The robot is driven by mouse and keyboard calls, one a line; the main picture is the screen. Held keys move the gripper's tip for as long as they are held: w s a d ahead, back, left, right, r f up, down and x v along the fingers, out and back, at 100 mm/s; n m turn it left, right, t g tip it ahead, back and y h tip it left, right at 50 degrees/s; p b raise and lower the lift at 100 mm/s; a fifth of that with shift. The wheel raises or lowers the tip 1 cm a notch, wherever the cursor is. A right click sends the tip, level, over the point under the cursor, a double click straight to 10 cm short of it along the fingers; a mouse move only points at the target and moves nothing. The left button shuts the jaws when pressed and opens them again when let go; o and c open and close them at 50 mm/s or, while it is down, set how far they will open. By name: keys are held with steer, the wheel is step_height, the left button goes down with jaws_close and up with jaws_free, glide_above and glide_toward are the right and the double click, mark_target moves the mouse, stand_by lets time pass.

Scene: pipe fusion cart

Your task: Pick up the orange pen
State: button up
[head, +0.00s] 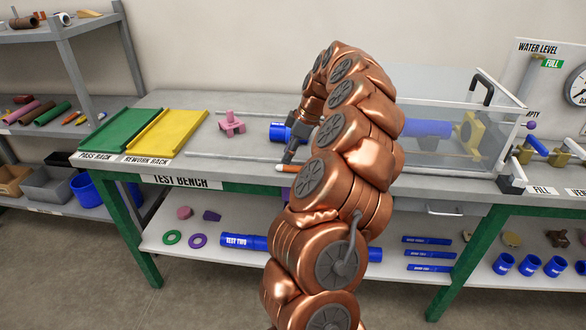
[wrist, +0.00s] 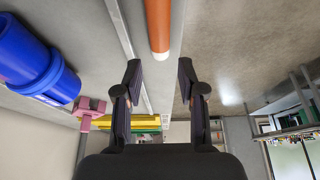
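The orange pen (head: 288,168) lies on the test bench top near its front edge, its white end to the left and its other end hidden behind my arm. In the wrist view the pen (wrist: 158,25) runs down from the top edge, its white end (wrist: 160,56) just beyond my fingertips and lined up with the gap between them. My gripper (wrist: 159,72) is open and empty, with a finger on either side of that gap. In the head view my gripper (head: 288,158) is right by the pen, partly hidden by my arm.
A blue pipe fitting (wrist: 35,65) and a pink stand (head: 231,124) are on the bench behind the pen. Green (head: 108,132) and yellow (head: 166,134) racks lie to the left. A clear tank (head: 440,125) stands to the right. Metal rails cross the bench top.

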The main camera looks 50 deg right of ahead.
mark_target(281, 165)
steer(key=shift+p+x, duration=0.6)
steer(key=shift+x, duration=1.8)
steer(key=shift+w+a+r, duration=0.1)
steer(key=shift+w+r, duration=0.05)
jaws_close()
